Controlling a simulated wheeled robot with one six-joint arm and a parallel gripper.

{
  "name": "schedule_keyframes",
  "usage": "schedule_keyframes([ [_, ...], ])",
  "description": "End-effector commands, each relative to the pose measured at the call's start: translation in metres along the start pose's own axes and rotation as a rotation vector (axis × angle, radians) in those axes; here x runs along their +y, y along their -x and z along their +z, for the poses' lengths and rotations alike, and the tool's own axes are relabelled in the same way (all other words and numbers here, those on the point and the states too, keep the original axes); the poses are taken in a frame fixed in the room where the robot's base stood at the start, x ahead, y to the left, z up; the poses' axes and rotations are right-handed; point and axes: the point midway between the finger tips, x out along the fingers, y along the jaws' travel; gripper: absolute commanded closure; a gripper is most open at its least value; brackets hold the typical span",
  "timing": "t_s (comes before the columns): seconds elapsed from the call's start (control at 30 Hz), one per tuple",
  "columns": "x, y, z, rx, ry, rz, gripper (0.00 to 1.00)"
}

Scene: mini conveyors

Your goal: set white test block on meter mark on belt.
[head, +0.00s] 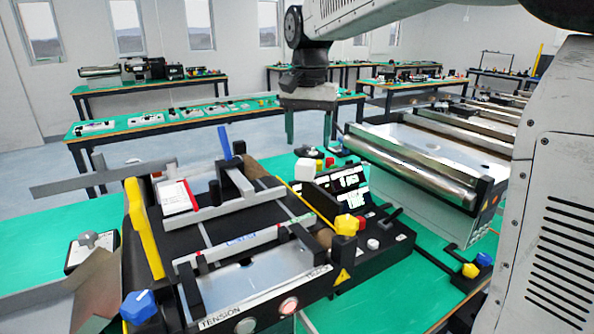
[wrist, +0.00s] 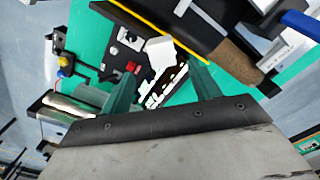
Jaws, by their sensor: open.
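A small white block (head: 305,169) stands beside the black display panel at the near conveyor. In the wrist view the white block (wrist: 163,50) shows just ahead of and between my fingertips. My gripper (head: 309,138) is open and empty, hanging above the block with clear space between them. In the wrist view the gripper (wrist: 161,74) has its two green fingers spread. The near conveyor's dark belt (head: 185,240) has a thin pale line across it (head: 206,236), which may be the meter mark. Rails and a bridge partly hide the belt.
A yellow arm (head: 143,228) and a blue-handled upright (head: 225,143) rise over the belt. Red and yellow knobs (head: 346,224) stand near the block's side of the conveyor. Another roller conveyor (head: 415,160) stands at right. Green tabletop (head: 395,295) is clear at front right.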

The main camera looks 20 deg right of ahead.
Motion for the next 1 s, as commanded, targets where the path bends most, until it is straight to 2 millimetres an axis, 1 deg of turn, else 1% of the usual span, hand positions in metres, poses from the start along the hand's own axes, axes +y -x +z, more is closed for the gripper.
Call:
schedule_keyframes([
  [0.27,-0.002,-0.033,0.002,-0.002,0.003,0.002,0.38],
  [0.4,-0.003,-0.055,0.003,-0.002,0.004,0.002,0.38],
  [0.5,-0.004,-0.067,0.003,-0.001,0.005,0.001,0.38],
  [0.6,-0.004,-0.072,0.003,-0.001,0.006,0.000,0.38],
  [0.8,-0.004,-0.073,0.003,0.001,0.007,0.000,0.38],
  [0.83,-0.004,-0.073,0.003,0.001,0.007,0.000,0.44],
  [0.87,-0.004,-0.073,0.003,0.000,0.007,0.000,0.52],
  [0.9,-0.004,-0.073,0.003,0.000,0.006,0.000,0.63],
  [1.0,-0.004,-0.073,0.003,0.000,0.006,0.000,0.87],
])
